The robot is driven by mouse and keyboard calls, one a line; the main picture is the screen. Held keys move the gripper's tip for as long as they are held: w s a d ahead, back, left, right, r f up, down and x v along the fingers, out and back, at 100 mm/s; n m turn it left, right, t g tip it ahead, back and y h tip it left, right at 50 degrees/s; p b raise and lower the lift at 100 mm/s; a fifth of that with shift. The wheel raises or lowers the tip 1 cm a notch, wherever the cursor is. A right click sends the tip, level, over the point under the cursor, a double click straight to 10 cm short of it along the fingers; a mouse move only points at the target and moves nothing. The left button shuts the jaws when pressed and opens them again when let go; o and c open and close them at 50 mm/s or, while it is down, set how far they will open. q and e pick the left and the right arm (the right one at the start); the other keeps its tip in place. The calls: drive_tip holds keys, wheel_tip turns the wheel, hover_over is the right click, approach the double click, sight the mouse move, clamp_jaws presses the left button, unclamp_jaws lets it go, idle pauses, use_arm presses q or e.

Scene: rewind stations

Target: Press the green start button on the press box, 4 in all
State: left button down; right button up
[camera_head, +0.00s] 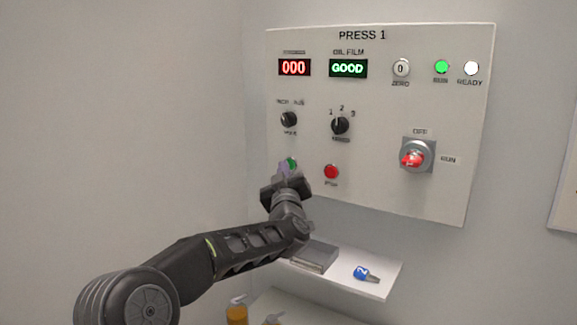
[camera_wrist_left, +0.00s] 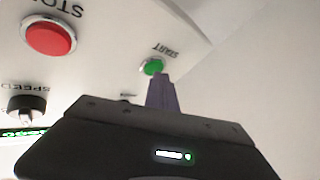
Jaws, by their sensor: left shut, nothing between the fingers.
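The press box (camera_head: 380,110) is a white wall panel labelled PRESS 1. The green start button (camera_head: 292,162) is at its lower left. My left gripper (camera_head: 287,170) is shut and empty, with its fingertips at the start button and partly covering it. In the left wrist view the green start button (camera_wrist_left: 153,66) shows just beyond the fingertips of my left gripper (camera_wrist_left: 160,80); I cannot tell whether they touch it. The counter display (camera_head: 294,68) reads 000. The oil film display (camera_head: 348,68) reads GOOD. My right gripper is not in view.
A red stop button (camera_head: 331,172) is right of the start button. Black selector knobs (camera_head: 340,125) and a red rotary switch (camera_head: 412,158) sit on the panel. A green lamp (camera_head: 442,67) is lit. Below, a white shelf (camera_head: 385,268) holds a grey box and a blue tagged key (camera_head: 364,273).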

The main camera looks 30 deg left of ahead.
use_arm(q)
drive_tip(key=shift+s+b, duration=0.55)
drive_tip(key=shift+s, duration=0.2)
drive_tip(key=shift+s, duration=0.1)
drive_tip(key=shift+s+d+b, duration=0.1)
drive_tip(key=shift+s+b, duration=1.5)
drive_tip(key=shift+s, duration=0.8)
